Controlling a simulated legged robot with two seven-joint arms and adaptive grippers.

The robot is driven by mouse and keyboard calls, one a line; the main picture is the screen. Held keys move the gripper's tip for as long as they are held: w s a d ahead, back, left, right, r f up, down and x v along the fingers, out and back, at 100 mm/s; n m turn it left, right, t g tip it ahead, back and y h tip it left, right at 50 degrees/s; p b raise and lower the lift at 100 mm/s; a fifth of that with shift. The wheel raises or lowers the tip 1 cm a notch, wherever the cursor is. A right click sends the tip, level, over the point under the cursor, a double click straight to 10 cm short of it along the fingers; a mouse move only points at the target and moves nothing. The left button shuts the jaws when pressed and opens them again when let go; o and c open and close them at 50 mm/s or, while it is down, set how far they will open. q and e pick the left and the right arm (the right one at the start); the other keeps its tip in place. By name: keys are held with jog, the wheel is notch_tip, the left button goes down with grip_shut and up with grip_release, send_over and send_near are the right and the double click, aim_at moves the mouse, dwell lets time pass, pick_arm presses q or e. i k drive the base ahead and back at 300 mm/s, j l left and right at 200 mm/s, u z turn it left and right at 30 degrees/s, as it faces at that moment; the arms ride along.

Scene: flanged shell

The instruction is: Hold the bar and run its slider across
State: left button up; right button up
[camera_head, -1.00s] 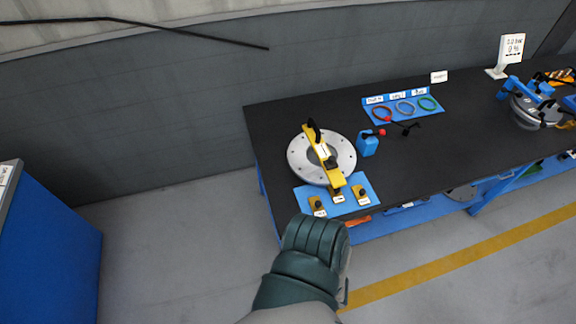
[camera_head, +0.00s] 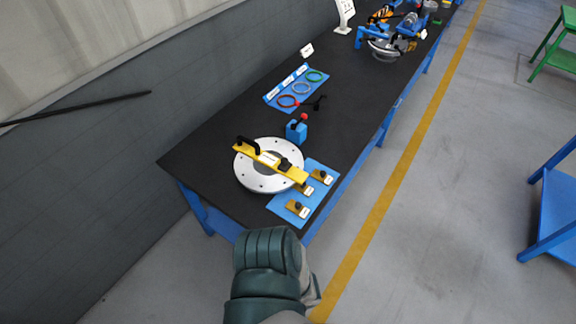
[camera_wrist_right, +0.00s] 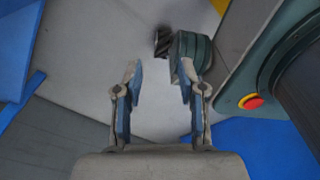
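The yellow bar (camera_head: 256,154) lies across a round grey flanged disc (camera_head: 249,177) on the black bench. A black handle (camera_head: 246,145) stands at its far left end. A dark knobbed piece (camera_head: 285,164), which looks like the slider, sits on the bar toward its right end. My right gripper (camera_wrist_right: 158,76) is open and empty in the right wrist view, with floor behind its fingers; neither bar nor disc shows there. In the head view, a dark green part of me is low in front of the bench, clear of the bar. My left gripper is out of view.
A blue mat (camera_head: 317,208) with several small yellow blocks adjoins the disc. A blue block with a red knob (camera_head: 297,131) stands just behind. A blue tray (camera_head: 272,94) holds coloured rings. The black bench (camera_head: 215,135) has bare surface left of the disc.

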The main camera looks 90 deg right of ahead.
aim_at(286, 164)
jog(key=i+l+z, duration=0.1)
jog(key=i+z, duration=0.15)
jog(key=z, duration=0.2)
jog(key=i+z, duration=0.25)
jog(key=z, duration=0.15)
jog(key=i+z, duration=0.25)
jog(key=z, duration=0.2)
jog(key=i+j+z, duration=0.1)
jog(key=i+z, duration=0.15)
jog(key=z, duration=0.2)
jog(key=i+j+z, duration=0.2)
jog(key=z, duration=0.2)
